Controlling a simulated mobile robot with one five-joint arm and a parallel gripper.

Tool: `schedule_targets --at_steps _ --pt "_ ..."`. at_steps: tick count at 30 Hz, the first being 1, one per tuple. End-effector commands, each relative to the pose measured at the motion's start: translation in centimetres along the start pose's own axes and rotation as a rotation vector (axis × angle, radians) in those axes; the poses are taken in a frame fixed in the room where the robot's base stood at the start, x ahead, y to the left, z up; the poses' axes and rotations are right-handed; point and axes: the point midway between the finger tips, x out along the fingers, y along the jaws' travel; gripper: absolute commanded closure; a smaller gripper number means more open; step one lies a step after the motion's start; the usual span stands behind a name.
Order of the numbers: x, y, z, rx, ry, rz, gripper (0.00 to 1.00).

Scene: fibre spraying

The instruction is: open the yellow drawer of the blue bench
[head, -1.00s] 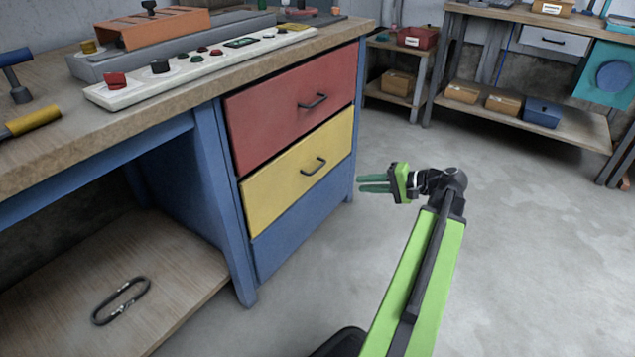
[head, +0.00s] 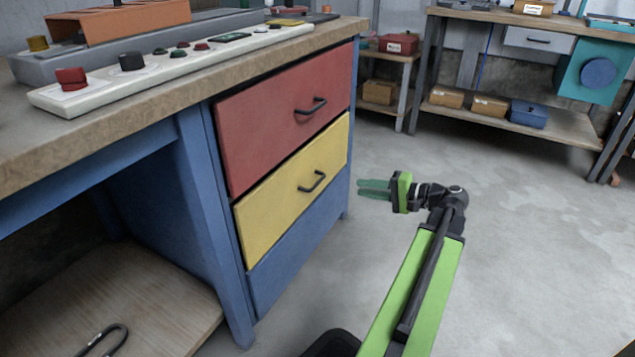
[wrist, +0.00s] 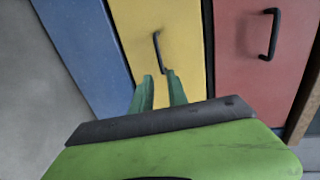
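The yellow drawer (head: 293,190) is shut, between a red drawer (head: 287,117) above and a blue panel (head: 301,250) below, in the blue bench (head: 206,215). Its black handle (head: 312,181) is on its front. My gripper (head: 374,189) is in front of the bench, to the right of the handle in the head view, apart from it. In the wrist view the green fingers (wrist: 160,92) point at the yellow drawer (wrist: 165,25), with a gap between them. The handle (wrist: 160,52) shows just beyond the fingertips. My gripper is open and empty.
The bench top carries a control panel (head: 170,68) with knobs. A second bench (head: 520,120) with boxes stands at the back right, next to a small shelf (head: 390,55). The grey floor to the right of the blue bench is clear.

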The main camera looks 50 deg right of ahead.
Motion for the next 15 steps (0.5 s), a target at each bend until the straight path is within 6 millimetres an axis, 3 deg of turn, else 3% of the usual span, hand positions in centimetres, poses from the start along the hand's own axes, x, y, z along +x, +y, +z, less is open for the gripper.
schedule_targets --at_steps 15 --pt "12.0 0.4 -0.4 0.002 0.006 0.001 0.81"
